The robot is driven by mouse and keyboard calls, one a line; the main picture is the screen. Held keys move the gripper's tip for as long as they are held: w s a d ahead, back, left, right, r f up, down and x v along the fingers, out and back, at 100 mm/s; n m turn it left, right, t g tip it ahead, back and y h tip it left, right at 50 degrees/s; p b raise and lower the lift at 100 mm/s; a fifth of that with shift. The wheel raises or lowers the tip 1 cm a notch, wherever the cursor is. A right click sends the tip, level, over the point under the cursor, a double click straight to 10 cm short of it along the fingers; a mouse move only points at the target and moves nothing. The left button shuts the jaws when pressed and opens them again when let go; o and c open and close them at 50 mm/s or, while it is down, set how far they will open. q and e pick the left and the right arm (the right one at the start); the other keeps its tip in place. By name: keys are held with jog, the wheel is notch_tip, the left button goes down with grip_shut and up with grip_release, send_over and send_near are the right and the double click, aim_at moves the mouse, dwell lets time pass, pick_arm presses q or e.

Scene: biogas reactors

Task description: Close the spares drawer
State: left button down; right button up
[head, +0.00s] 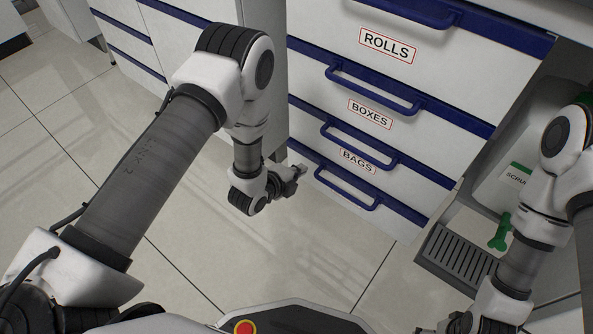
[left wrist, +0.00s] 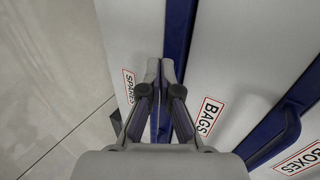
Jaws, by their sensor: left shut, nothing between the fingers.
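The spares drawer shows in the left wrist view by its SPARES label (left wrist: 129,87) on a pale front, beside a blue edge strip. In the head view its blue handle (head: 345,189) is the lowest in the drawer unit, under the BAGS label (head: 357,160). How far the drawer stands out is hard to tell. My left gripper (head: 301,171) is shut and empty, close to the left end of that lowest drawer. In the left wrist view its fingertips (left wrist: 166,68) overlap the blue strip; contact is unclear. My right wrist is at the bottom right; its fingers cannot be made out.
Drawers labelled BAGS, BOXES (head: 370,113) and ROLLS (head: 388,45) rise above, with blue handles sticking out. A grey grated tray (head: 455,257) and a green tool (head: 500,232) are at the right. Tiled floor (head: 290,245) in front is clear.

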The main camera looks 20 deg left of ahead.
pick_arm(q)
jog(key=p+v, duration=0.5)
jog(key=v, duration=0.5)
jog(key=w+r+t+h, duration=0.2)
jog(key=w+r+t, duration=0.2)
jog(key=w, duration=0.3)
jog(key=a+f+t+h, duration=0.1)
jog(key=a+f+t, duration=0.1)
jog(key=a+f, duration=0.35)
jog(key=y, duration=0.1)
send_near(289, 141)
jog(key=b+x, duration=0.4)
jog(key=b, duration=0.1)
jog(key=b+x, duration=0.2)
jog(key=shift+d+f, duration=0.1)
jog(key=shift+f, duration=0.15)
jog(key=shift+w+d+r+b, duration=0.15)
jog(key=shift+w+b, duration=0.2)
jog(key=shift+w, duration=0.2)
jog(key=shift+r, duration=0.1)
